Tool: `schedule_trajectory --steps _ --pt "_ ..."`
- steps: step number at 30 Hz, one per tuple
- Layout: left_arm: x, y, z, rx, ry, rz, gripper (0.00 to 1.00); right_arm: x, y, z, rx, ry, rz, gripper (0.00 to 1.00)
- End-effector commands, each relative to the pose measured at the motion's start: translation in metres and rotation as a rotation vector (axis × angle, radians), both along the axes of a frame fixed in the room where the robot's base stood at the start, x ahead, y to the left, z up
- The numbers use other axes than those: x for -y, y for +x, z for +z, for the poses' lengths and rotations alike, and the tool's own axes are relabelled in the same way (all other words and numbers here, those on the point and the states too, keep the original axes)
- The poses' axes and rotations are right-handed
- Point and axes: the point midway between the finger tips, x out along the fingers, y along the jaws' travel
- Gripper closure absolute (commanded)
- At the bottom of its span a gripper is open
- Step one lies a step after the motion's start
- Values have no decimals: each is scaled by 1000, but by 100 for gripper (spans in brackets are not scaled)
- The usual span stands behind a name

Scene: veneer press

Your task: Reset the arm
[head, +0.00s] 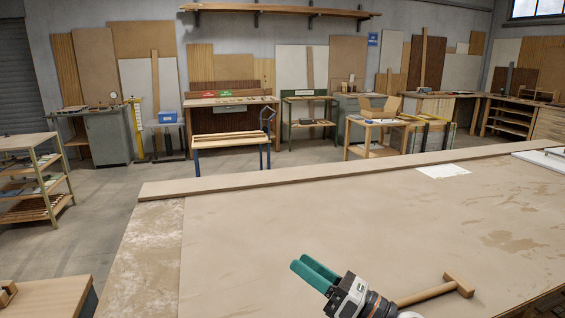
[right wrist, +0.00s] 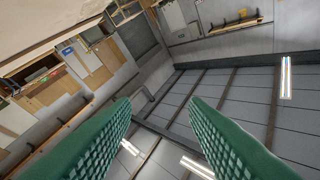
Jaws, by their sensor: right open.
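My right gripper (head: 315,275) is above the near part of the large table (head: 330,220) in the head view, its green fingers pointing up and to the left. In the right wrist view its two green fingers (right wrist: 160,115) stand wide apart with nothing between them. That view looks past them to the walls and the ceiling. My left gripper is not in view.
A wooden T-shaped tool (head: 440,289) shows close to the right of my right gripper. A white sheet (head: 443,171) lies on the table, and a wooden strip (head: 330,172) runs along its far edge. A wooden surface (head: 45,298) is at the lower left. The table's middle is clear.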

Motion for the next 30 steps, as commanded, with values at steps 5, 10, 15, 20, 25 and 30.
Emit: schedule_trajectory --steps 5,10,15,20,25,30 --pt "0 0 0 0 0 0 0 58 2 -24 -492 612 -240 59" --pt "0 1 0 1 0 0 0 122 -23 -108 -981 1143 -527 59" --pt "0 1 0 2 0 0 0 157 -94 -200 -1396 1554 -850 59" --pt "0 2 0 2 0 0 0 163 -157 -247 -1625 1764 -1091 59" --pt "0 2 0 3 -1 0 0 162 -216 -274 -1783 1897 -1308 59" --pt "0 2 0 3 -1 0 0 158 -268 -287 -1902 1986 -1510 59"
